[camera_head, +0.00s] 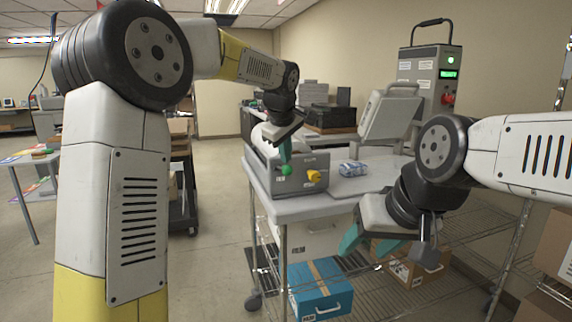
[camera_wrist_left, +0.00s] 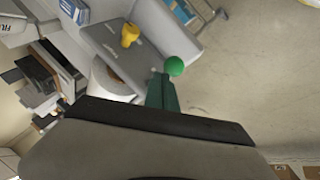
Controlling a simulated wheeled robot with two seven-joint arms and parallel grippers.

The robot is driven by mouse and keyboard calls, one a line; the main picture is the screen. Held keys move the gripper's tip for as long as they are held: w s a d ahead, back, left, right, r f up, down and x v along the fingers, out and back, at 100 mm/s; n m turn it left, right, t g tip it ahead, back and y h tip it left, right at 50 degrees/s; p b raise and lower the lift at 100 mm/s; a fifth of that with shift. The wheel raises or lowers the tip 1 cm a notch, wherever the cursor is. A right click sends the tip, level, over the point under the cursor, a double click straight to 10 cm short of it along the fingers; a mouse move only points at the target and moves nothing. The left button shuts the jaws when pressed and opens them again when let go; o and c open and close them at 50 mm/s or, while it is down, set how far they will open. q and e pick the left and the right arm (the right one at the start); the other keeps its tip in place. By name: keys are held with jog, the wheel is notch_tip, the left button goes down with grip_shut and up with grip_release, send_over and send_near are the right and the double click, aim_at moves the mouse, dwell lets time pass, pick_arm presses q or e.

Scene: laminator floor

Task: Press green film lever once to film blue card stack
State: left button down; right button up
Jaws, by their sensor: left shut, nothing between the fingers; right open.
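The green film lever (camera_head: 286,170) has a round green knob on the front of a grey box (camera_head: 300,184) on the cart. It also shows in the left wrist view (camera_wrist_left: 174,66). My left gripper (camera_head: 284,152) is shut and empty, its teal fingers (camera_wrist_left: 162,92) right at the green knob; I cannot tell whether they touch it. A yellow lever (camera_head: 313,176) is to the right of the green one. A small blue and white stack (camera_head: 352,168), seemingly the blue cards, lies on the cart top. My right gripper (camera_head: 368,244) is open and empty in front of the cart.
A grey machine (camera_head: 390,115) with a tilted panel stands at the back of the cart, by a control box (camera_head: 430,72) with a green display and red button. A blue box (camera_head: 320,290) and cardboard boxes sit on the wire shelf below.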

pick_arm(q)
jog(key=shift+s+f, duration=0.2)
jog(key=shift+f, duration=0.55)
dwell(0.6)
dwell(0.4)
jog(key=shift+w+a+r, duration=0.1)
jog(key=shift+w+r, duration=0.1)
jog(key=shift+r, duration=0.6)
jog(key=shift+w+r, duration=0.2)
jog(key=shift+r, duration=0.55)
jog(key=shift+r, duration=0.1)
jog(key=r, duration=0.2)
jog(key=w+r, duration=0.1)
jog(key=r, duration=0.1)
jog(key=shift+w+a+r, duration=0.15)
jog(key=shift+a+r, duration=0.05)
jog(key=shift+r, duration=0.1)
